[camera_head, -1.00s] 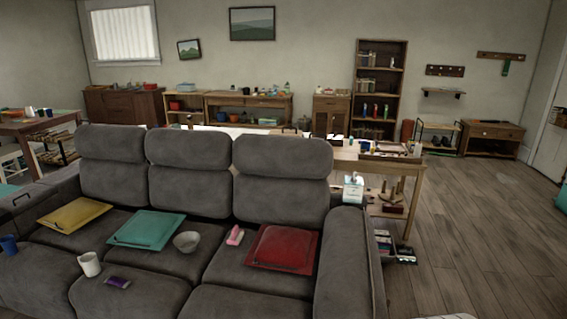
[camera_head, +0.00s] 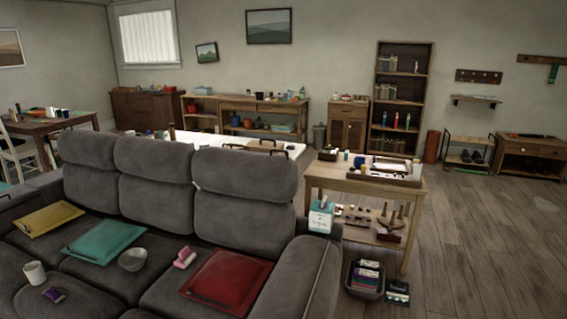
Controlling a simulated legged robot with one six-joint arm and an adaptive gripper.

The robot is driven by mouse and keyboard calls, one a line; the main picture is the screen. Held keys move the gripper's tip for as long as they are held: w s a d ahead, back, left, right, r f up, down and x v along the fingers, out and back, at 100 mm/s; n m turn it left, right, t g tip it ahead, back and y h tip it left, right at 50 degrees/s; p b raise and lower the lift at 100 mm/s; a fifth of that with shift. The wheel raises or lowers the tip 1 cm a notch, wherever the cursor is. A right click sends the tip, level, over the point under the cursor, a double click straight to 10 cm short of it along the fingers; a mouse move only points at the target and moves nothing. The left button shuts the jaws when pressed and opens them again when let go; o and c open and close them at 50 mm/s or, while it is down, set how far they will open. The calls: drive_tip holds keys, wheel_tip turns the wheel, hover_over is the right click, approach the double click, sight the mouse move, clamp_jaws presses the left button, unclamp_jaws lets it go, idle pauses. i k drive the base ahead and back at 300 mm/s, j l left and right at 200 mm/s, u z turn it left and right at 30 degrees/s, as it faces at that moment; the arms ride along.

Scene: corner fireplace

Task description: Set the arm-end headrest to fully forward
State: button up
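A dark grey sofa (camera_head: 275,256) fills the lower left of the head view. Its back carries three padded headrests: a left one (camera_head: 87,148), a middle one (camera_head: 152,159) and a right one (camera_head: 246,172) beside the sofa's right arm. All three stand roughly upright above the back cushions. From here I cannot tell how far forward each is tilted. My gripper does not show in this view.
A wooden table (camera_head: 318,179) stands behind the sofa's right end, with a grey bin (camera_head: 364,280) on the floor. Floor at right is clear.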

sight(239, 172)
drive_tip(key=i+l, duration=0.1)
drive_tip(key=l, duration=0.3)
drive_tip(key=i+l+u, duration=0.1)
drive_tip(key=l, duration=0.3)
drive_tip(key=i+l+u, duration=0.1)
drive_tip(key=i+l, duration=0.25)
drive_tip(key=i+l+u, duration=0.1)
drive_tip(key=i+l, duration=0.65)
drive_tip(key=i+l+u, duration=0.15)
drive_tip(key=i+l, duration=0.25)
drive_tip(key=i+l+u, duration=0.1)
drive_tip(key=i+l, duration=0.2)
drive_tip(key=l, duration=0.25)
drive_tip(key=i+l+u, duration=0.1)
drive_tip(key=i+l, duration=0.25)
drive_tip(key=l, duration=0.15)
